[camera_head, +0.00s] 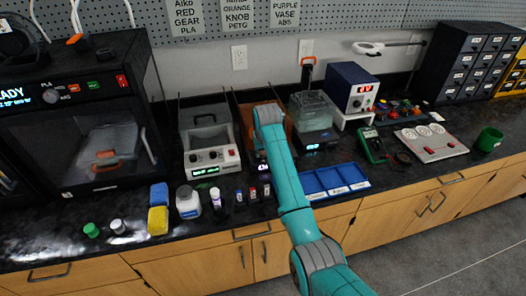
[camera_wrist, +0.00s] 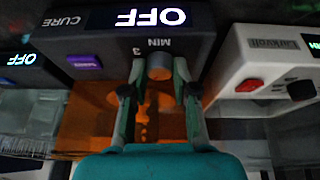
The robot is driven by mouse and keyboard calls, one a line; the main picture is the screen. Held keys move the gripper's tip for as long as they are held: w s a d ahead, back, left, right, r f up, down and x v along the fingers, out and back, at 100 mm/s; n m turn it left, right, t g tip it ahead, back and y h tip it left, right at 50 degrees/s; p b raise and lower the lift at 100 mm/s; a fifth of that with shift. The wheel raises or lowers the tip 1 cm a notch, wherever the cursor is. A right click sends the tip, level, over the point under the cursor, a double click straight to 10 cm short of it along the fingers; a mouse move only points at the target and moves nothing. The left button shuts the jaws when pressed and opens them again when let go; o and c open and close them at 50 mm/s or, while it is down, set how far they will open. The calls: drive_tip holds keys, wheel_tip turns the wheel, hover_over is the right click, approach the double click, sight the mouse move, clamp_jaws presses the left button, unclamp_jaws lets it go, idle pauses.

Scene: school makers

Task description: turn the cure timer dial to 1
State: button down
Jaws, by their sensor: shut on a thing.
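The cure timer dial (camera_wrist: 160,66) is a round grey knob on the dark front panel of the cure station (camera_wrist: 100,45). The panel reads CURE, and MIN and 3 are printed by the dial. Its lit display (camera_wrist: 150,17) reads OFF. My gripper (camera_wrist: 159,72) is shut on the dial, with one finger on each side of it. The dial's pointer cannot be made out. In the head view, my teal arm covers most of the cure station, whose orange chamber (camera_head: 245,117) shows beside it. The dial and my fingertips are hidden there.
A white machine (camera_wrist: 257,62) with a red button stands close on one side, also in the head view (camera_head: 210,163). On the other side is a wash tank (camera_head: 310,112). Small bottles (camera_head: 216,196) and a blue tray (camera_head: 335,180) lie in front.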

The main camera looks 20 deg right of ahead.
drive_tip(key=shift+m, duration=0.5)
drive_tip(key=shift+h, duration=0.3)
drive_tip(key=c, duration=0.9)
unclamp_jaws()
drive_tip(key=v, duration=1.2)
